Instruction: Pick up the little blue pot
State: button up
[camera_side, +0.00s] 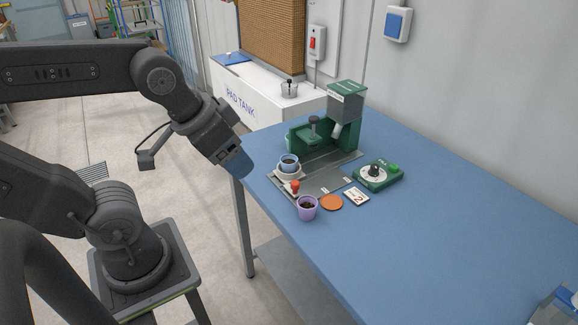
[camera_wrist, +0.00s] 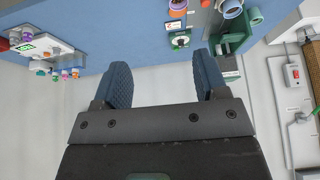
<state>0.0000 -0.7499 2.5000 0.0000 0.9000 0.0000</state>
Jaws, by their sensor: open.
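The little blue pot (camera_side: 289,160) stands upright in a white holder at the left end of the green machine's grey base, with dark stuff inside. My gripper (camera_side: 238,164) hangs to the left of it, near the table's left edge, pointing down and right, apart from the pot. In the wrist view my gripper (camera_wrist: 165,80) has its two blue fingers spread wide with nothing between them.
A lilac pot (camera_side: 307,212), orange disc (camera_side: 332,202), number card (camera_side: 357,197) and green dial box (camera_side: 379,176) lie on the blue table (camera_side: 430,240). The green machine (camera_side: 345,110) rises behind the blue pot. The table's right part is mostly clear.

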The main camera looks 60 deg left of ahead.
jog(key=shift+o, duration=1.3)
jog(key=n+g+y, duration=0.1)
jog(key=n+g, duration=0.5)
jog(key=n, duration=1.4)
send_over(289, 160)
jog(key=d, duration=0.3)
jog(key=f, duration=1.2)
jog(key=s+f, duration=0.1)
jog(key=f, duration=0.5)
jog(key=shift+a+f, duration=0.15)
jog(key=shift+f, duration=0.1)
jog(key=shift+s+a+f, duration=0.1)
jog(key=shift+a+f, duration=0.05)
jog(key=shift+f, duration=0.7)
jog(key=shift+w+a+f, duration=0.1)
jog(key=shift+a+f, duration=0.1)
jog(key=shift+f, duration=0.65)
jog(key=shift+s+a+f, duration=0.1)
jog(key=shift+a+f, duration=0.05)
jog(key=shift+f, duration=0.7)
